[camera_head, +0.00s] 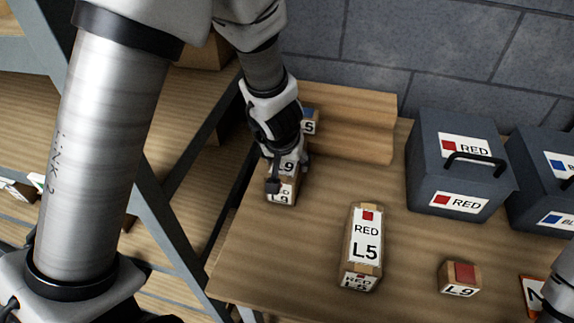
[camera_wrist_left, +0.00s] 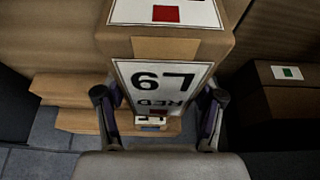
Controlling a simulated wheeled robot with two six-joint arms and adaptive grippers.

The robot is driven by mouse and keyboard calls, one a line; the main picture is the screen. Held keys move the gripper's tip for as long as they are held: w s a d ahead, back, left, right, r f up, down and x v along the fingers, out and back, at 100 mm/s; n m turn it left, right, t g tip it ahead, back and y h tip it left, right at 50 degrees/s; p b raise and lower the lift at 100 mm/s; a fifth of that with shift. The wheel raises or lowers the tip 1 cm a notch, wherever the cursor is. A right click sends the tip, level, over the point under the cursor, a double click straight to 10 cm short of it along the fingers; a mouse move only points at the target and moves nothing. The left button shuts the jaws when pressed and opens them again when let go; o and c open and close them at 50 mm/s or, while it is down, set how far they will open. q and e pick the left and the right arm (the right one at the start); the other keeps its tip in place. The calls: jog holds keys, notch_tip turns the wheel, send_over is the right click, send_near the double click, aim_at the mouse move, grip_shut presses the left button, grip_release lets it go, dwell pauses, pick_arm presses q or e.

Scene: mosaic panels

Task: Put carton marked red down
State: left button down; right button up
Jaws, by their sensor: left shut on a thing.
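My left gripper (camera_head: 288,168) is shut on a carton marked red (camera_head: 281,192) at the table's left side. The carton is brown with white labels reading L9; the gripper hides part of it. My right gripper is not in view.
Dark RED (camera_head: 425,182) and blue-marked (camera_head: 530,205) boxes with handles stand at right. A blue-marked carton (camera_head: 309,121) is behind the gripper, beside a wooden step (camera_head: 350,125). Shelves are left.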

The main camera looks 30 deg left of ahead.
pick_arm(q)
jog(key=shift+s+d, duration=0.1)
jog(key=shift+f, duration=0.2)
jog(key=shift+c, duration=0.7)
grip_release()
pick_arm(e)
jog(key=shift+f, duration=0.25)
pick_arm(q)
jog(key=shift+r, duration=0.1)
jog(key=shift+r+p, duration=0.3)
jog(key=shift+p, duration=0.05)
jog(key=p+v, duration=0.7)
jog(key=v, duration=0.4)
jog(key=shift+s+r, duration=0.1)
jog(key=shift+s, duration=0.1)
jog(key=shift+s+r, duration=0.2)
jog(key=shift+f, duration=0.1)
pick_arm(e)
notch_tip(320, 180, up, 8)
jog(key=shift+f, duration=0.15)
